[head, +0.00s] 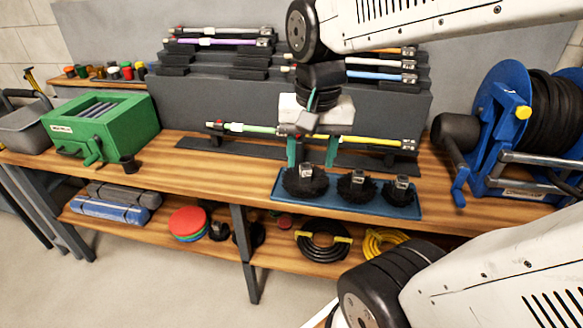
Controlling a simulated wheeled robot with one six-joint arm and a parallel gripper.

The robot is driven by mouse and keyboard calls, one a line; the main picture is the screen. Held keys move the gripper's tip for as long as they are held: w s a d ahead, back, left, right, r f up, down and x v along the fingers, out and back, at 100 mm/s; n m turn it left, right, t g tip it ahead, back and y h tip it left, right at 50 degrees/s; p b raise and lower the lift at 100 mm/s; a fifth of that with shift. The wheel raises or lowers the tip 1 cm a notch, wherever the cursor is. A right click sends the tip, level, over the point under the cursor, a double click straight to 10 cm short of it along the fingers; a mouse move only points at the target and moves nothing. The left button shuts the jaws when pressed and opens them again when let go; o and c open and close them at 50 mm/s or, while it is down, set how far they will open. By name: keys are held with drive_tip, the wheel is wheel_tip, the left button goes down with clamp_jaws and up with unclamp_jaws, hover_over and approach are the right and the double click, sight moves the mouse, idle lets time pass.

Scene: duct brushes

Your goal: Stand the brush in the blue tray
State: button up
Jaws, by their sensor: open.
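The blue tray (333,203) lies at the front edge of the wooden bench, right of centre. Three round black brushes with metal sockets on top stand upright in it: a left brush (304,185), a middle brush (357,190) and a right brush (398,192). I cannot tell which one the task means. My gripper (312,163) points down with its two teal fingers apart, one on each side of the left brush's socket as seen from here. I cannot tell whether the fingers touch it. Nothing shows held in the gripper.
Behind my gripper, a stepped dark rack (215,88) holds several coloured rods; a green rod (252,129) and a yellow rod (375,141) lie low in front. A blue hose reel (498,110) stands right. A green box (100,128) stands left.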

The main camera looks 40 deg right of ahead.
drive_tip(key=s+a+n, duration=0.5)
drive_tip(key=s+n, duration=0.1)
drive_tip(key=n, duration=0.1)
